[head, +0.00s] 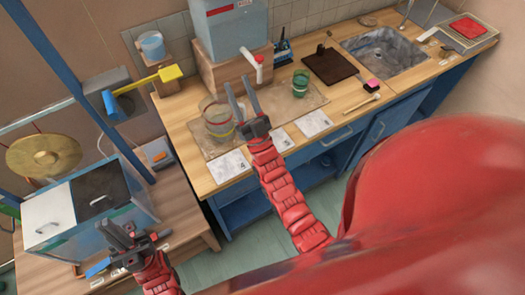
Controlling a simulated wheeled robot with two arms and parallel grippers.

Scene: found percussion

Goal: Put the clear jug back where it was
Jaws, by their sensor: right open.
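The clear jug (216,124) stands on a flat tan mat (199,144) on the wooden counter, with yellow-green and red bands around it. My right gripper (240,84) is open, its two fingers apart and pointing toward the back of the counter. It is at the right side of the jug and overlaps its edge in the picture; I cannot tell if they touch. No jug is between its fingers. My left gripper (117,232) is low on the left, in front of a black-and-white-topped box; its jaw gap is unclear.
A green cup (300,84) stands right of my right gripper. Numbered cards (229,166) line the counter's front. A tank with a red-handled tap (258,59) stands behind. A blue-tinted jug (152,45) sits on a block at left. A sink (384,52) is at right.

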